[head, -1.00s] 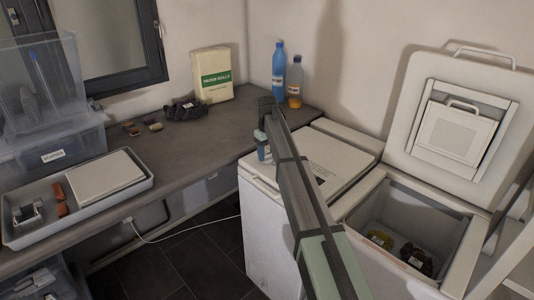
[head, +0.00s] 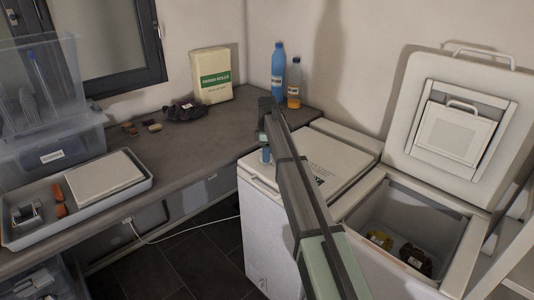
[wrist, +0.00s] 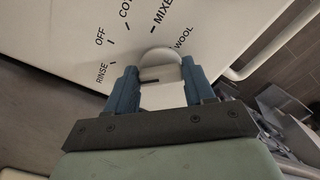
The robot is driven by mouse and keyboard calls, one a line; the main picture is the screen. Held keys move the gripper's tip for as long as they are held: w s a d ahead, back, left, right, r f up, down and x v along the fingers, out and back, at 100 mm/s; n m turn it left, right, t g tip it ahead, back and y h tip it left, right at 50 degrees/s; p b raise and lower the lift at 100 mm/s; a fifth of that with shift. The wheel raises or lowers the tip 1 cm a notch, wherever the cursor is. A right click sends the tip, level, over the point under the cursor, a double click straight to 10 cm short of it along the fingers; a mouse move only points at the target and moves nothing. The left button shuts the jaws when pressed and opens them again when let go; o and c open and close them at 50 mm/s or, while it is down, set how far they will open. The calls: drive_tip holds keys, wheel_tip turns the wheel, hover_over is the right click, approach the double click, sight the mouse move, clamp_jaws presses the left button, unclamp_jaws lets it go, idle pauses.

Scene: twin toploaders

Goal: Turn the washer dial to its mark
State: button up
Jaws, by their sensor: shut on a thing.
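The closed washer (head: 265,235) stands at the end of the worktop, left of an open toploader. In the wrist view its white panel (wrist: 60,25) carries the printed words RINSE, OFF, MIXED and WOOL and one cut-off word, with short tick marks. In the head view my gripper (head: 266,154) is at the washer's back left corner, and my arm hides the dial.
The second toploader (head: 365,255) is open, with a yellow item (head: 380,239) and a dark item (head: 415,258) inside. Its raised lid (head: 410,95) leans back. Blue (head: 278,65) and orange (head: 294,80) bottles and a paper packet (head: 211,75) stand on the worktop (head: 210,145) nearby.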

drive_tip(key=shift+n, duration=0.4)
drive_tip(key=o, duration=1)
drive_tip(key=shift+o, duration=0.2)
wheel_tip(320, 180, up, 14)
drive_tip(key=shift+f, duration=0.15)
idle(0.3)
